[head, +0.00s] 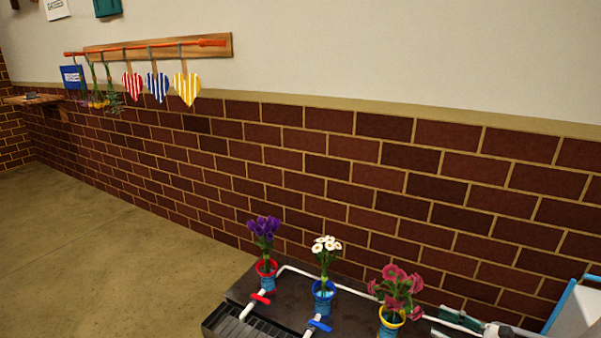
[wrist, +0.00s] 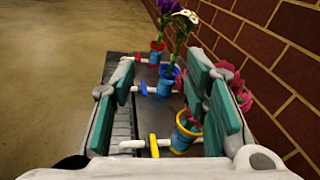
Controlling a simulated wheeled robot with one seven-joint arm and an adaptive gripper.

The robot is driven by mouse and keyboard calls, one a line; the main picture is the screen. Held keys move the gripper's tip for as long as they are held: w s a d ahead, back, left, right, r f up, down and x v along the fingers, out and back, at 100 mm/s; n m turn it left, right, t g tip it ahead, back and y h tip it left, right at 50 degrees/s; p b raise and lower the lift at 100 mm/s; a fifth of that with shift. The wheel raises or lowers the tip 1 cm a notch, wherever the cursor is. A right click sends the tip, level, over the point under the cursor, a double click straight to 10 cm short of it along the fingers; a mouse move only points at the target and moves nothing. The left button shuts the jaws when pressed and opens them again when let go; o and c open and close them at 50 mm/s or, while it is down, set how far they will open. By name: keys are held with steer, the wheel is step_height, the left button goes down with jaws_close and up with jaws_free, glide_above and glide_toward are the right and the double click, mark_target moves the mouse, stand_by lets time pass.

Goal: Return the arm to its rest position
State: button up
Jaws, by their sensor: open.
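My gripper (wrist: 165,95) shows in the wrist view with its green-padded fingers apart and nothing between them. It is above the dark station counter, and the flower pots show beyond and between its fingers. In the head view only a small part of what looks like my arm or gripper shows at the lower right edge, so the arm's full pose is hidden.
A dark counter (head: 240,291) holds a red-rimmed pot with purple flowers (head: 264,230), a blue-rimmed pot with white flowers (head: 326,246) and a yellow-rimmed pot with pink flowers (head: 396,285). White pipes with coloured valves run beside them. A brick wall (head: 330,170) stands behind. Open floor (head: 100,250) lies left.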

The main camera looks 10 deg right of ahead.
steer(key=s+a+r+n+g+h, duration=0.1)
steer(key=s+a+r+n+g, duration=0.3)
steer(key=a+r+n+g, duration=0.6)
steer(key=s+a+r+n+g, duration=0.35)
steer(key=a+r, duration=0.55)
steer(key=r, duration=0.4)
steer(key=s+a+r+n+g+h, duration=0.1)
steer(key=s+a+r+n+h, duration=0.2)
steer(key=s, duration=0.3)
steer(key=s+a+r+n+h, duration=0.2)
steer(key=s+r+n+h, duration=0.15)
steer(key=s, duration=0.35)
steer(key=s+d+r+n+t+h, duration=0.1)
steer(key=s+d+n+t+h, duration=0.25)
steer(key=s, duration=0.65)
step_height(320, 180, up, 40)
steer(key=a+n+t+p, duration=0.1)
steer(key=t+p, duration=0.2)
steer(key=p, duration=3.4)
steer(key=shift+f+h+p, duration=0.25)
steer(key=shift+h+p, duration=0.15)
